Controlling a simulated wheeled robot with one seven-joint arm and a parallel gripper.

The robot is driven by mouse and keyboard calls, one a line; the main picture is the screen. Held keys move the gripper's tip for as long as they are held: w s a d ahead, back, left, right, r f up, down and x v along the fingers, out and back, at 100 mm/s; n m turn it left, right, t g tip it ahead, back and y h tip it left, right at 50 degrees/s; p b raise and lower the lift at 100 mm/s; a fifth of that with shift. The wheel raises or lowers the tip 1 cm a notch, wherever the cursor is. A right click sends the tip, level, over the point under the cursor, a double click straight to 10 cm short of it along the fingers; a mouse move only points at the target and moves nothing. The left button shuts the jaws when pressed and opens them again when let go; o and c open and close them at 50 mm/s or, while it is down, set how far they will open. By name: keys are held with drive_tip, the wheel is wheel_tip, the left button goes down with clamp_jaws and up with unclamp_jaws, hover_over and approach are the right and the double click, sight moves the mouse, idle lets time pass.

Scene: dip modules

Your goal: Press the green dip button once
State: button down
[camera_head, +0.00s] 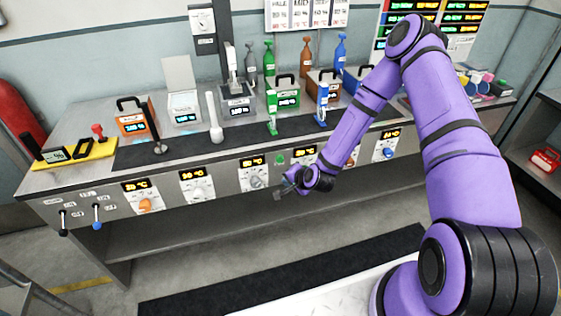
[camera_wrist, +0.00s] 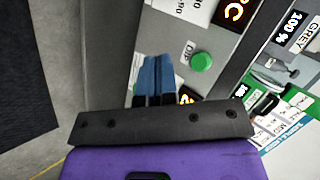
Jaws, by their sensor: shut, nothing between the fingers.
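In the head view the green button (camera_head: 280,159) shows small on the bench front, just above and left of my gripper (camera_head: 281,192). In the wrist view my gripper (camera_wrist: 156,66) is shut and empty, its blue fingertips together left of the button. The fingertips look apart from the button; their exact distance from the panel cannot be told.
Orange number displays (camera_head: 252,161) and knobs (camera_head: 257,182) line the panel on both sides of the button. Levers (camera_head: 97,224) sit at its left end. The bench top (camera_head: 70,185) holds containers, bottles and a yellow tray (camera_head: 75,155). Open floor lies in front.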

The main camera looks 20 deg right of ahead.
drive_tip(key=w, duration=0.6)
drive_tip(key=shift+w, duration=0.3)
drive_tip(key=shift+w, duration=0.2)
idle(1.7)
drive_tip(key=shift+w, duration=0.25)
drive_tip(key=shift+w, duration=0.6)
idle(0.9)
drive_tip(key=shift+s, duration=3.55)
drive_tip(key=shift+r, duration=0.1)
